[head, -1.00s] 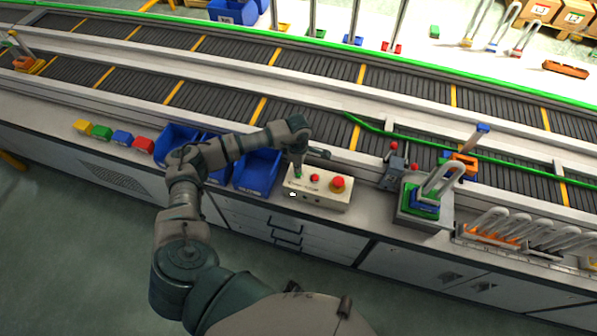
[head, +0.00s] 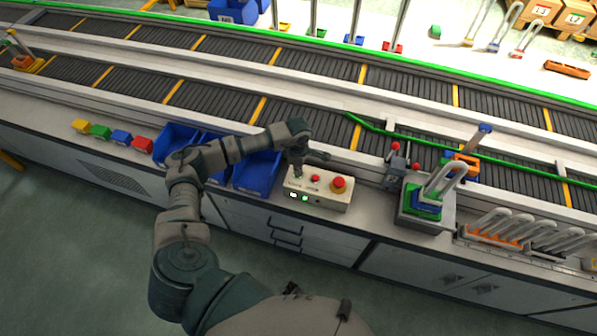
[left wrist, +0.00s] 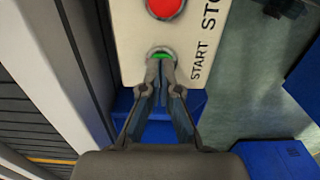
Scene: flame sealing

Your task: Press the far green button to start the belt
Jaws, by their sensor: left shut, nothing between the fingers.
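The control box (head: 322,201) is cream and stands on the counter's front ledge, with a small red button (head: 315,178) and a larger red knob (head: 338,184) on top. My left gripper (head: 297,173) points down at the box's left end, shut and empty. In the head view it hides the green button. In the left wrist view the green button (left wrist: 160,53) shows beside the word START, and the fingertips (left wrist: 161,66) are right over its near edge and appear to touch it. A white light and a green light (head: 305,198) glow on the box's front. My right gripper is out of view.
Blue bins (head: 257,174) stand just left of the box. A fixture with green and blue blocks (head: 424,201) is to its right. The conveyor belt (head: 320,125) runs behind, and coloured blocks (head: 121,137) line the ledge at left.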

